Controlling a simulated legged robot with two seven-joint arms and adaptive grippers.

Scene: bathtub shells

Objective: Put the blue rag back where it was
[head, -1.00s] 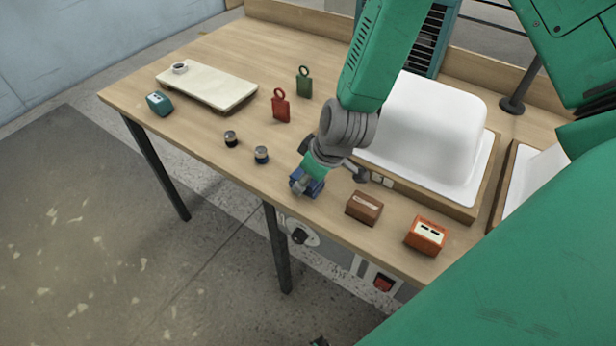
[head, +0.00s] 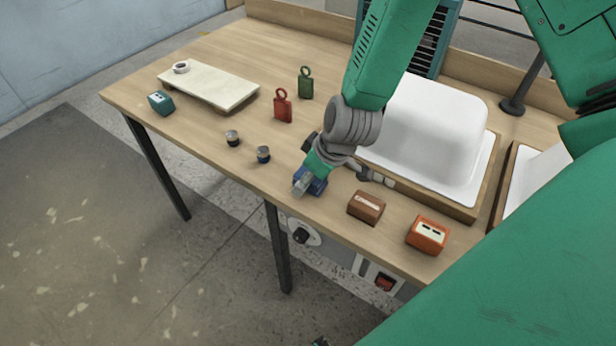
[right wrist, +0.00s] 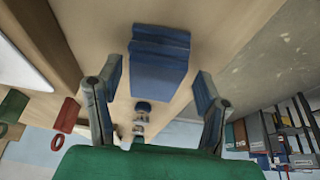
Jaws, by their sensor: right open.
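The blue rag (head: 317,187) lies folded on the wooden tabletop near its front edge, partly hidden by my right gripper (head: 306,181) in the head view. In the right wrist view the blue rag (right wrist: 160,62) shows as a blue block in front of my right gripper (right wrist: 161,85). The gripper's fingers are spread, one on either side of the rag, with visible gaps. My left gripper is not in view.
A brown box (head: 366,207) and an orange box (head: 428,235) stand right of the rag. Two small dark-sided knobs (head: 263,155) lie left. Red (head: 283,106) and green (head: 306,83) tags and a white tub shell (head: 432,135) are behind.

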